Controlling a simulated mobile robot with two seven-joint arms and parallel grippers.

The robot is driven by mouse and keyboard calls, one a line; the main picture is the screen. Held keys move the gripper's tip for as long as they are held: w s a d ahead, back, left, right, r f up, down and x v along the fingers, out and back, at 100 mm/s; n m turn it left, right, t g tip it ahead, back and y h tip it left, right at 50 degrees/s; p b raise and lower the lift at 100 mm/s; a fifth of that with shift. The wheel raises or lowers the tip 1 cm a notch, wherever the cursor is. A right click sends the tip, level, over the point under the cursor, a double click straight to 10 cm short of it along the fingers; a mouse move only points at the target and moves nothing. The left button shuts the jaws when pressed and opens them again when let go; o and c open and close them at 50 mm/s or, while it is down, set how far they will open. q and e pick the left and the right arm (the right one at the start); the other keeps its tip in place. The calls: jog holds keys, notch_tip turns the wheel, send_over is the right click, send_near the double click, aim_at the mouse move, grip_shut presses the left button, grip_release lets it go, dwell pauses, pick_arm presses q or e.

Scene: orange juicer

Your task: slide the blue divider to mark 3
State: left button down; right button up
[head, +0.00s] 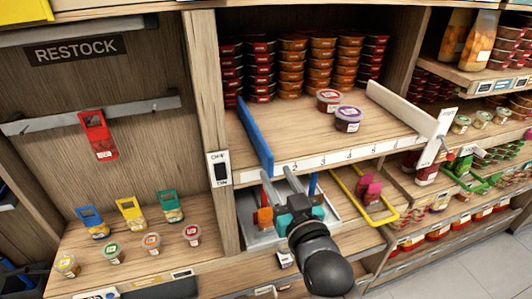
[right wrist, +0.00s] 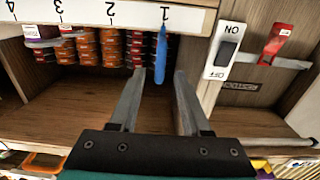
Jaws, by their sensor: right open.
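The blue divider (head: 255,137) stands upright on the shelf, running front to back near its left side. In the right wrist view, which is upside down, the divider's front end (right wrist: 160,62) is at mark 1 on the numbered white strip (right wrist: 85,13). Mark 3 (head: 322,158) is farther right along the strip. My right gripper (head: 278,179) is open and empty in front of the shelf edge, just below the divider's front end. In the right wrist view its fingertips (right wrist: 156,78) lie either side of the divider's lower tip; contact cannot be told. My left gripper is out of view.
A red-lidded cup (head: 328,100) and a purple-lidded cup (head: 348,118) stand on the shelf right of the divider. Stacked cups (head: 292,65) fill the back. A white divider (head: 398,105) bounds the right side. A switch plate (head: 219,169) is on the left post.

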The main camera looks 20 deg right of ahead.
aim_at(266, 156)
jog(key=w, duration=0.8)
jog(key=shift+w+a+p, duration=0.1)
jog(key=shift+a+p, duration=0.05)
jog(key=shift+p, duration=0.15)
jog(key=shift+c, duration=0.2)
grip_shut()
dwell(1.0)
